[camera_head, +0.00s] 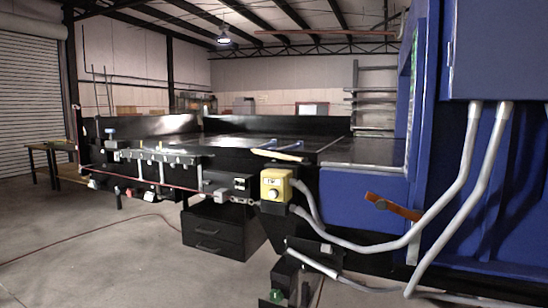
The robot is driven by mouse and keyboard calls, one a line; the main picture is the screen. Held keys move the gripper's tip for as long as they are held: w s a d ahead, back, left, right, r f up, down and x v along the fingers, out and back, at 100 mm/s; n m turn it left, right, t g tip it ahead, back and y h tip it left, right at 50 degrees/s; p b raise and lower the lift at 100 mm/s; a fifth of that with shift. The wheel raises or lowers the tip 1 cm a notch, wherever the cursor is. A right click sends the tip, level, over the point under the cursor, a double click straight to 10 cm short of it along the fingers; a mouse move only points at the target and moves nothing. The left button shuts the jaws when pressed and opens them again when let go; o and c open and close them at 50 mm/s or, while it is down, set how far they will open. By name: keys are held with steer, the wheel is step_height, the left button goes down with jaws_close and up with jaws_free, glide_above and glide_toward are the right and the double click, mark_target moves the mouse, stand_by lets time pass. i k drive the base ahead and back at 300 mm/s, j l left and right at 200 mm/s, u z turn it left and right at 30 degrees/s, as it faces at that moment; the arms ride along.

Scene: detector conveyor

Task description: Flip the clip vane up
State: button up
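I cannot tell for sure which part is the clip vane. A flat orange-brown piece (393,206) is fixed to the blue panel at right; it slants down to the right, with a dark round spot near its left end. A pale tan strip (280,155) lies nearly flat at the near edge of the dark conveyor bed (250,141), tilted slightly down to the right. My gripper does not show in the head view.
A yellow control box (276,185) hangs at the conveyor's front. Grey conduits (470,150) curve down from the blue cabinet (495,50) at right. A black drawer unit (218,228) stands below the conveyor. The concrete floor at left is mostly clear.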

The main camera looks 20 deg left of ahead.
mark_target(289, 158)
steer(key=i+j+u, duration=0.15)
steer(key=j, duration=0.45)
steer(key=i+j+u, duration=0.15)
steer(key=i+j, duration=0.3)
steer(key=j, duration=0.15)
steer(key=i+j+u, duration=0.15)
steer(key=i+j, duration=0.15)
steer(key=j, duration=0.25)
steer(key=i+j+u, duration=0.15)
steer(key=i+j, duration=0.2)
steer(key=j, duration=0.15)
